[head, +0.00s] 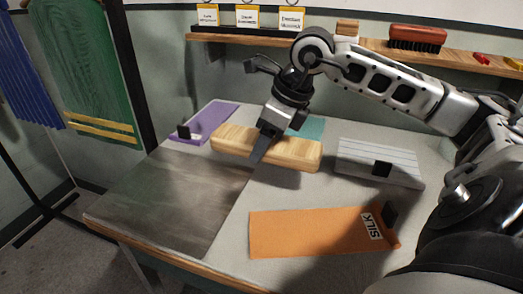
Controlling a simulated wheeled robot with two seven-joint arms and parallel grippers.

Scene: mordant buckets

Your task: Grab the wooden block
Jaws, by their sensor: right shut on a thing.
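The wooden block (290,151) is a long, light-brown bar with rounded ends. It shows in the head view near the middle of the table, at a slight slant. My right gripper (264,146) comes down from above and is shut on the block, with one dark finger across its near side. The far finger is hidden behind the block. The block seems to be a little above the tabletop, but I cannot tell for sure. My left gripper is not in view.
On the table (221,245) lie a purple cloth (212,121), a teal cloth (313,127), a white striped piece (352,158) and an orange cloth (300,232) labelled SILK. A dark grey sheet (165,195) covers the left. A shelf (460,61) behind holds a red brush (417,37).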

